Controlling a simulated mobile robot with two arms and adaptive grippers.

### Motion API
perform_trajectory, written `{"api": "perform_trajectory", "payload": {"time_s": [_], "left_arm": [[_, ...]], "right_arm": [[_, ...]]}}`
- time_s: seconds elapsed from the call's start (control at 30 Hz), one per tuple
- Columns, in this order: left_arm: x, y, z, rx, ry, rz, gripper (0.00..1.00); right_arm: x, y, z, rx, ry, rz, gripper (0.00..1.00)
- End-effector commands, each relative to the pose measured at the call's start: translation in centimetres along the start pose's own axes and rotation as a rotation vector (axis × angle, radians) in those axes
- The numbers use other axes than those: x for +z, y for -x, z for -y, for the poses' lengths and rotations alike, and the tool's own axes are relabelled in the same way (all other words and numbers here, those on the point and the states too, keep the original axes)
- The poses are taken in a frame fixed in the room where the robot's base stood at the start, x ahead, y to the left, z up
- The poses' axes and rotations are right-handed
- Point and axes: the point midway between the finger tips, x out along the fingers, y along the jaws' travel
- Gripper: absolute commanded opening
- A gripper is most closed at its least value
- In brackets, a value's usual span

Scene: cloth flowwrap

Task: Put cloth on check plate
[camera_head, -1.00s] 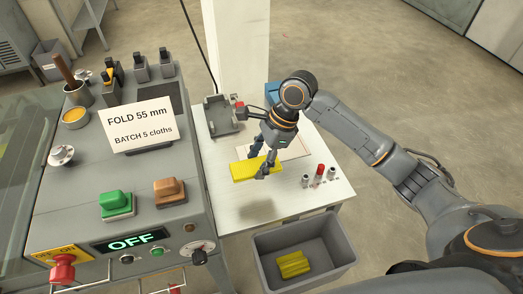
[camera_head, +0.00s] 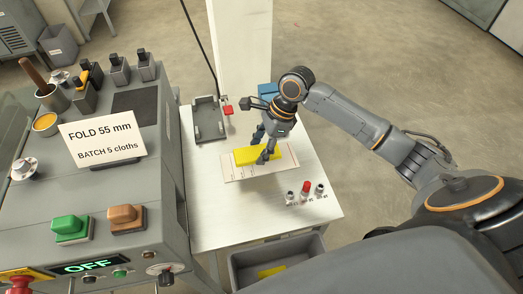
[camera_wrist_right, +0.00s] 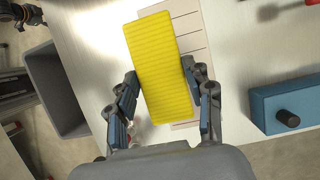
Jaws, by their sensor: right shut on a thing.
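A folded yellow cloth (camera_head: 255,155) is held by my right gripper (camera_head: 267,154) over the white check plate (camera_head: 240,172) with printed lines. In the right wrist view the cloth (camera_wrist_right: 158,62) sits between the two fingers of the gripper (camera_wrist_right: 163,100), and the lined check plate (camera_wrist_right: 190,42) shows behind it. Whether the cloth touches the plate is hard to tell. My left gripper is not seen.
A grey bin (camera_head: 310,250) with a yellow cloth in it stands below the table's front edge. Small knobs (camera_head: 305,190) stand at the table's right front. A grey tray (camera_head: 208,120) and a blue box (camera_head: 268,91) are at the back. The machine (camera_head: 150,190) borders the left.

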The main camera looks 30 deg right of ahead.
Motion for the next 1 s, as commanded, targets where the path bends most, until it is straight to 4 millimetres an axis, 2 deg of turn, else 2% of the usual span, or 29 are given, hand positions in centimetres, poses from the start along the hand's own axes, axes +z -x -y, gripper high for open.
{"api": "perform_trajectory", "payload": {"time_s": [0.1,0.27,0.37,0.6,0.97,1.0], "left_arm": [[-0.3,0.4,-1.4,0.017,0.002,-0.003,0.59],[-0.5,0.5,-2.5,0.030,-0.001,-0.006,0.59],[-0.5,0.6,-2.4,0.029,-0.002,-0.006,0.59],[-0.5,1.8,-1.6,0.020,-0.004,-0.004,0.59],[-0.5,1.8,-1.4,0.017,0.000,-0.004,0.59],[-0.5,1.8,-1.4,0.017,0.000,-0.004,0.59]], "right_arm": [[-1.3,-1.5,1.5,0.001,-0.003,0.000,0.41],[-2.0,-2.5,2.4,0.000,0.001,0.001,0.41],[-2.5,-3.0,2.9,-0.001,-0.001,0.001,0.41],[-3.6,-5.6,3.0,0.000,0.001,-0.001,0.41],[-3.8,-6.1,3.0,0.000,0.001,0.000,0.41],[-3.8,-6.2,3.0,-0.001,0.001,0.000,0.56]]}}
